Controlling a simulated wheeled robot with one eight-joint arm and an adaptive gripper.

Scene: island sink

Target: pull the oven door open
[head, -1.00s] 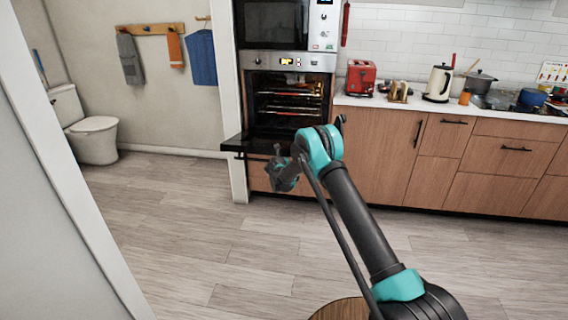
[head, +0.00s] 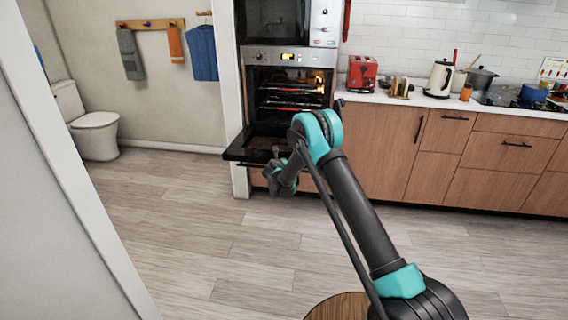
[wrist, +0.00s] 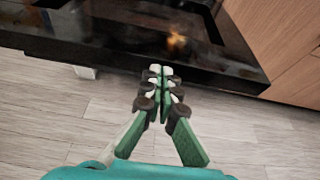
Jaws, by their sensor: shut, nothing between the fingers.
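The oven (head: 290,95) is built into a tall cabinet and its lit inside with racks shows in the head view. Its dark door (head: 252,147) is swung down and stands out level or nearly level in front of the cavity. My gripper (head: 277,155) is at the front of the door, partly hidden by my own arm. In the wrist view my gripper (wrist: 155,72) is shut and empty, its fingertips close to the front edge of the door (wrist: 130,45). I cannot tell whether the tips touch the door.
A microwave (head: 275,20) sits above the oven. Wooden drawers and cupboards (head: 380,140) run to the right, under a counter with a red toaster (head: 362,72) and a kettle (head: 439,78). A white wall edge (head: 60,170) stands close on the left. The wood floor (head: 200,240) is clear.

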